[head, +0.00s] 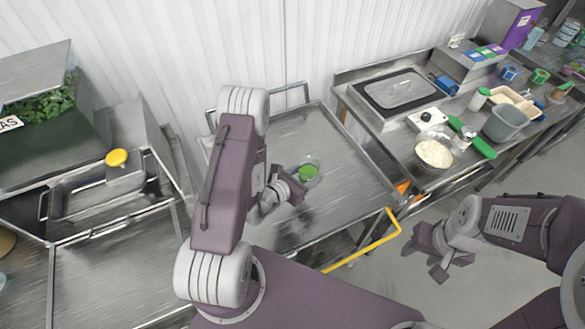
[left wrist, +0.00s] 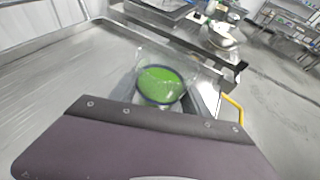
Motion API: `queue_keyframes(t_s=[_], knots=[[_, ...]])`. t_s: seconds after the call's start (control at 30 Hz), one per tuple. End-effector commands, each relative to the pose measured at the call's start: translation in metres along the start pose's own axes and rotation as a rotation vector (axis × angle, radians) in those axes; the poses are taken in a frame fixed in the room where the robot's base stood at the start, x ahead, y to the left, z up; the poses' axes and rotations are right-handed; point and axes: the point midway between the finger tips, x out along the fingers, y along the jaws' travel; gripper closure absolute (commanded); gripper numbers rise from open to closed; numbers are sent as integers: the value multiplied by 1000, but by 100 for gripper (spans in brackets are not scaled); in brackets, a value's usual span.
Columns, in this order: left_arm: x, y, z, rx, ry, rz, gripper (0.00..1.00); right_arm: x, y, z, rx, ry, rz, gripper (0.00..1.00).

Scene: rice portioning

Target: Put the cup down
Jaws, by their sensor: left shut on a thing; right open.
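A clear cup (head: 309,170) with green in it is over the steel table (head: 342,165) in the head view. My left gripper (head: 294,185) is shut on the cup at its near left side. In the left wrist view the cup (left wrist: 160,82) looks transparent with a bright green round area inside. I cannot tell whether its base touches the table. My right gripper (head: 436,254) is open and empty, at the right over the floor, apart from the cup.
A counter at the back right holds a bowl of rice (head: 434,153), a grey pot (head: 505,123) and green-handled tools. A yellow bar (head: 372,250) runs along the table's near right side. The table surface around the cup is mostly clear.

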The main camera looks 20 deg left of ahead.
Motion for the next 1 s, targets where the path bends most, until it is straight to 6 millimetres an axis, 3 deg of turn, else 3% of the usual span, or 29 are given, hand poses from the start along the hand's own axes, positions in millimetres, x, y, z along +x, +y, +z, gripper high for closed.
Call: queue_keyframes(t_s=[0.1, 0.4, 0.7, 1.0], knots=[[14, 17, -13, 3, -5, 4, 91, 24, 0, 3, 0, 0, 0, 53], [25, 26, -17, 0, -10, -6, 91, 78, 2, 8, 0, -1, 0, 53], [27, 35, -21, 4, -4, 2, 91, 120, 2, 13, 0, 0, 0, 53], [51, 74, -31, 0, 1, 2, 91, 108, 2, 11, 0, 0, 0, 53]])
